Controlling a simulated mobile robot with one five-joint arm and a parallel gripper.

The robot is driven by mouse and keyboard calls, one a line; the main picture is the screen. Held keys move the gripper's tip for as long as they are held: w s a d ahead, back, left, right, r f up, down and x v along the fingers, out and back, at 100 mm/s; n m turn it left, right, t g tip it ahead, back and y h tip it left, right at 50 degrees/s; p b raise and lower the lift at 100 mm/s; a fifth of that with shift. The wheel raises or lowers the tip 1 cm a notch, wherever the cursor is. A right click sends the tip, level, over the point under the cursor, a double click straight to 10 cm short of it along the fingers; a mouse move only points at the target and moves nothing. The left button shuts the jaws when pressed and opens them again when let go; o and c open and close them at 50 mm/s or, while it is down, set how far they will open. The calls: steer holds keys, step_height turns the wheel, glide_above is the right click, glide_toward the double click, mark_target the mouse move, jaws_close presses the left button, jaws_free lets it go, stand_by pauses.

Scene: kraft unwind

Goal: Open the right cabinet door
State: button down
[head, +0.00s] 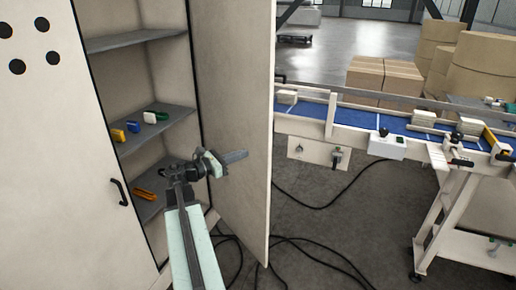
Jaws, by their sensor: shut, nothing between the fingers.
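The cabinet's right door (232,90) stands wide open, swung out toward me, its inner face showing. Its handle is not visible from here. The left door (45,150) is shut, with a dark handle (119,192) near its right edge. My gripper (236,158) is in front of the right door's inner face, pointing right in the picture. It is shut and holds nothing. I cannot tell whether it touches the door.
Cabinet shelves (150,128) hold small yellow, blue and green items (133,126); an orange item (145,194) lies lower. A blue-belted conveyor (350,118) stands right, with cardboard boxes (383,76) behind. Black cables (320,206) lie on the floor, which has free room below the conveyor.

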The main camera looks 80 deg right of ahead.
steer(key=t, duration=0.1)
glide_toward(264, 141)
steer(key=shift+n+h, duration=0.4)
steer(key=x, duration=0.6)
steer(key=shift+s+d+f, duration=0.15)
steer(key=shift+s+f, duration=0.2)
steer(key=shift+s, duration=0.05)
